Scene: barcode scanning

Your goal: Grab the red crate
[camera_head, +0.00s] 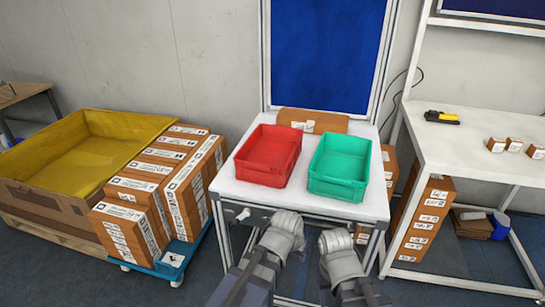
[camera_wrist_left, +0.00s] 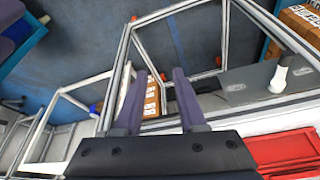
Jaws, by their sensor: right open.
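The red crate (camera_head: 268,155) stands upright and empty on the left of the white table (camera_head: 231,190). A green crate (camera_head: 340,167) stands to its right with a small gap. My left gripper (camera_head: 284,226) is in front of the table edge, nearer to me than the red crate and apart from it. In the left wrist view its two fingers (camera_wrist_left: 159,80) are spread with nothing between them, and part of the red crate (camera_wrist_left: 285,150) shows at the lower right. My right gripper (camera_head: 340,243) is open, before the table edge; its fingertips are hard to make out.
A brown box (camera_head: 312,120) lies behind the crates, before a blue panel (camera_head: 325,50). A blue trolley (camera_head: 190,253) stacked with several boxes and a yellow-lined bin (camera_head: 85,150) stand left. A white shelf table (camera_head: 470,155) with a yellow-black scanner (camera_head: 441,117) stands right.

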